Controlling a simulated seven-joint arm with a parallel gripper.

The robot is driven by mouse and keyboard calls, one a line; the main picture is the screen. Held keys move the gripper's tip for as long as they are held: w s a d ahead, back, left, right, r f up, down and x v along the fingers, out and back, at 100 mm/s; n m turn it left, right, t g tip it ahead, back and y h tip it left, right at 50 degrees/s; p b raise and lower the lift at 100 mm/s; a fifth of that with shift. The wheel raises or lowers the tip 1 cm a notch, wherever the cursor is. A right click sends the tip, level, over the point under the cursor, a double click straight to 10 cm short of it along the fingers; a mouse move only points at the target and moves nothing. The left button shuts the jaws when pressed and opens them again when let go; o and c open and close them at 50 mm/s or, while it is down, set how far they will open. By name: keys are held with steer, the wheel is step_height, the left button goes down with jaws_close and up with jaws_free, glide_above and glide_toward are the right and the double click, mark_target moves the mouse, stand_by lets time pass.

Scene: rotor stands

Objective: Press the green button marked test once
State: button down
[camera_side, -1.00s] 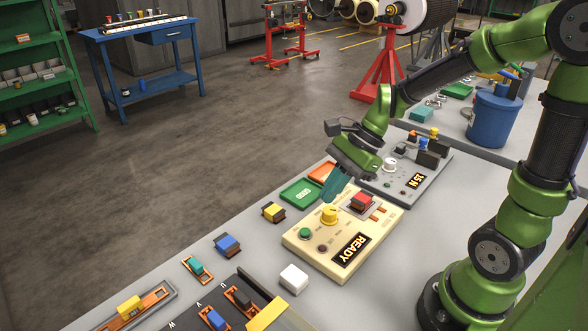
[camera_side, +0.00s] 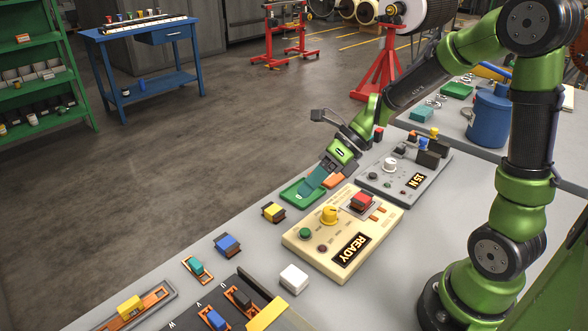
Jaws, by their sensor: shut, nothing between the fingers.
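The cream control box (camera_side: 298,238) stands on the grey bench, with a display (camera_side: 350,250) reading READY. A round green button (camera_side: 305,233) sits at its left end; its marking is too small to read. A yellow knob (camera_side: 329,215), a dark red button (camera_side: 322,249) and a red block (camera_side: 362,201) are also on the box. My gripper (camera_side: 308,192) is shut and empty. Its teal fingers point down and left over the green tray, behind the box and apart from the green button.
Yellow (camera_side: 273,212) and blue (camera_side: 228,244) blocks lie left, and a white block (camera_side: 294,279) in front.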

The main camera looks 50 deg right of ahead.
mark_target(309, 229)
steer(key=shift+f, duration=4.2)
steer(key=shift+f, duration=0.45)
steer(key=shift+f, duration=0.4)
steer(key=shift+r, duration=0.85)
steer(key=shift+r, duration=2.5)
